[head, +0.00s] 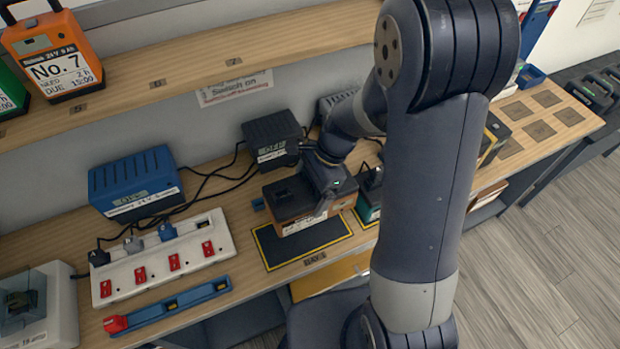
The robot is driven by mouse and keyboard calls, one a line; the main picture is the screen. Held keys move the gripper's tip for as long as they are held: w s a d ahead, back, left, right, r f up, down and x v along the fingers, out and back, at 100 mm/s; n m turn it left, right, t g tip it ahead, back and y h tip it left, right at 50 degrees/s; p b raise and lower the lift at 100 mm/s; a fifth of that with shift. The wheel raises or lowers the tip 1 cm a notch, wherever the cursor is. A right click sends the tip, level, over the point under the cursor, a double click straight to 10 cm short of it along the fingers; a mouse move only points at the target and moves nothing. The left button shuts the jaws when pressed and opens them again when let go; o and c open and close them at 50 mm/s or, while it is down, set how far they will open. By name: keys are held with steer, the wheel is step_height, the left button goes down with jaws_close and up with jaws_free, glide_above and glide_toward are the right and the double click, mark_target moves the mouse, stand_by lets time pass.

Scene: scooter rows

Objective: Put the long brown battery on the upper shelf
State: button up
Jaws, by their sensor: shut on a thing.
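A brown battery (293,222) with a dark top and a pale label strip is at the middle of the workbench. It is over or on the back part of a black pad with a yellow border (304,242); I cannot tell whether it touches the pad. My gripper (323,194) is at its right end, shut on it. My arm hides part of the gripper and the bench behind. The upper shelf (190,68) is a wooden board running above the bench at the back, with numbered places and bare wood in its middle.
An orange battery marked No. 7 (55,55) stands on the upper shelf at the left. A blue charger (137,184), a dark charger (271,139) and a white power strip (163,257) with cables stand left of and behind the brown battery. A teal battery (367,206) is close to its right.

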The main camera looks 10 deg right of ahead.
steer(key=shift+f, duration=2.15)
steer(key=shift+f, duration=0.15)
steer(key=o, duration=1.7)
steer(key=shift+o, duration=0.3)
